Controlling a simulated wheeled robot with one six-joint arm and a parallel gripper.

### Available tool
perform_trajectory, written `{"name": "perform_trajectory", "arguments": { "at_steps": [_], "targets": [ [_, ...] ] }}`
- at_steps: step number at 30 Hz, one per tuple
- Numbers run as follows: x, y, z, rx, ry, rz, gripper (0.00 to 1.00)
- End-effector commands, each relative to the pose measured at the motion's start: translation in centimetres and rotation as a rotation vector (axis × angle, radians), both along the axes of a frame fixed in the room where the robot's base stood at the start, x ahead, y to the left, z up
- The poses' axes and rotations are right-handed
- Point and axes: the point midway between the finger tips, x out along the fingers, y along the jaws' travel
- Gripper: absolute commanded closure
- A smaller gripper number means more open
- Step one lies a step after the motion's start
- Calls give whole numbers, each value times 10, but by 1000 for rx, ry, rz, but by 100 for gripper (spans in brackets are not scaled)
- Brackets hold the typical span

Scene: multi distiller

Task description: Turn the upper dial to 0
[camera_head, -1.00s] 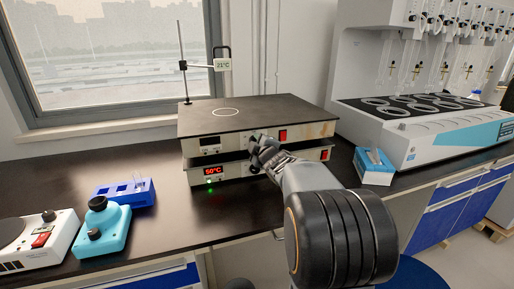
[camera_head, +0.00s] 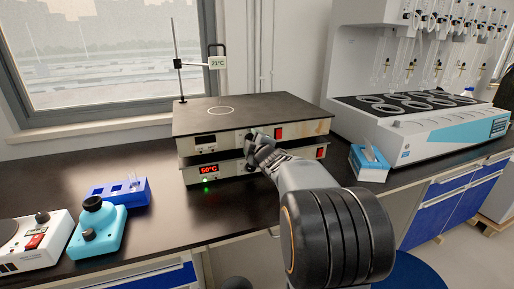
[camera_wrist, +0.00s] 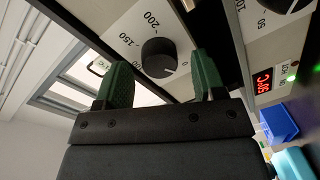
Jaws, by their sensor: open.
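Two hotplate units are stacked on the dark bench. The upper unit (camera_head: 222,143) has a dark display and a red switch; its black dial (camera_wrist: 159,58) shows in the wrist view, with marks for 150, 200 and 0 on the panel around it. In the head view my gripper hides this dial. My gripper (camera_wrist: 162,80) is open, its green fingers on either side of the dial and seemingly short of it; contact cannot be told. The lower unit (camera_head: 234,170) has a lit display reading 50°C, and part of its dial (camera_wrist: 283,4) shows at the wrist view's top right.
A stand with a 21°C readout (camera_head: 217,62) rises behind the stack. A blue box (camera_head: 369,163) and a large distiller (camera_head: 420,130) stand to the right. A blue rack (camera_head: 120,190), a turquoise device (camera_head: 98,228) and a white device (camera_head: 36,240) sit left. Bench between is clear.

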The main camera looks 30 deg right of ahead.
Motion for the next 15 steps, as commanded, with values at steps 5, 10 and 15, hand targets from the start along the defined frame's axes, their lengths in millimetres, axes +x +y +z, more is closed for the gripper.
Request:
{"name": "perform_trajectory", "arguments": {
  "at_steps": [5, 10, 15],
  "targets": [
    [-25, 4, 3, -2, -2, -1, 37],
    [-61, 10, 6, -2, -3, -3, 37],
    [-93, 16, 8, -3, -2, -1, 37]
  ]
}}
